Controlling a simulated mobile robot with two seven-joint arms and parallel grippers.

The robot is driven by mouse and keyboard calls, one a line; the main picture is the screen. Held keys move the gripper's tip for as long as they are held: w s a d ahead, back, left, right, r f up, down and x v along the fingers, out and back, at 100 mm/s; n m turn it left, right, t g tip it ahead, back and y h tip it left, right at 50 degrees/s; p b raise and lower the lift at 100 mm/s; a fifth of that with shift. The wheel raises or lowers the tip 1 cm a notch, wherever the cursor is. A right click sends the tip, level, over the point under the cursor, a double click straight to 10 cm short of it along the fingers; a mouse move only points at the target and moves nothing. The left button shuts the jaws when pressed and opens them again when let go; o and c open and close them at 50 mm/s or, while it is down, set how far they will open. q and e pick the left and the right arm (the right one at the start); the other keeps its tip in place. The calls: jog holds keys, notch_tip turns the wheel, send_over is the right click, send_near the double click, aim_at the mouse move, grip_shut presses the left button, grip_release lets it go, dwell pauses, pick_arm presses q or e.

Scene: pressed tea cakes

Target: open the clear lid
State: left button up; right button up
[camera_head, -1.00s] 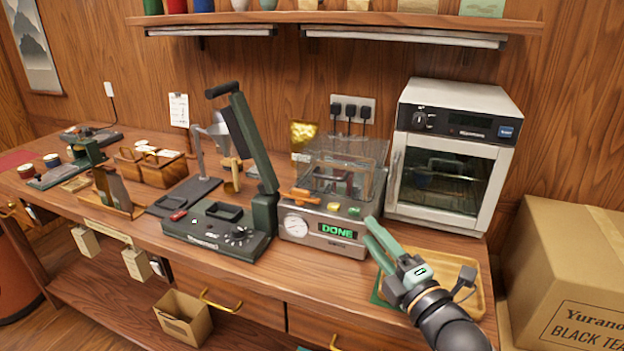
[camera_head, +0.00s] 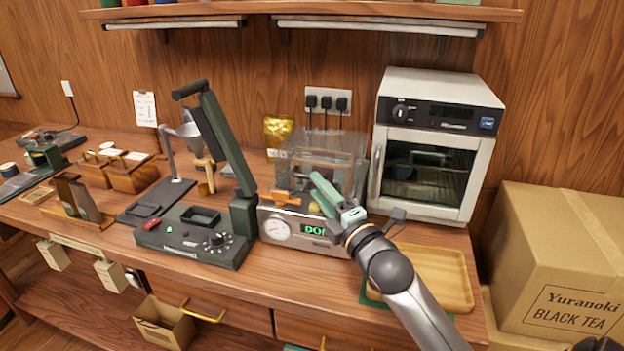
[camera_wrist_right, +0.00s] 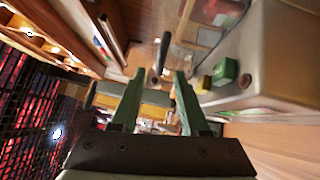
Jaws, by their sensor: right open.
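The clear lid (camera_head: 338,143) is a see-through box shape on top of a grey machine (camera_head: 290,232) with a dial and a green lit display. An orange handle (camera_head: 285,198) sits at the machine's front left, below the lid. My right gripper (camera_head: 324,190) is open in front of the lid and covers part of the display and the buttons. In the right wrist view, the open green fingers (camera_wrist_right: 158,80) have an orange bar (camera_wrist_right: 152,97) behind or between them; I cannot tell whether they touch it. My left gripper is not in view.
A white oven (camera_head: 438,145) stands close on the right. A green press (camera_head: 195,235) with a raised arm stands on the left. A wooden tray (camera_head: 455,275) lies below my right arm. A cardboard box (camera_head: 555,250) is at the far right, and a shelf (camera_head: 300,14) hangs above.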

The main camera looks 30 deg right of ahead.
aim_at(321, 162)
jog(key=shift+w+d+r, duration=0.1)
jog(key=shift+w+r, duration=0.1)
jog(key=shift+w, duration=1.5)
jog(key=shift+c, duration=0.2)
grip_shut()
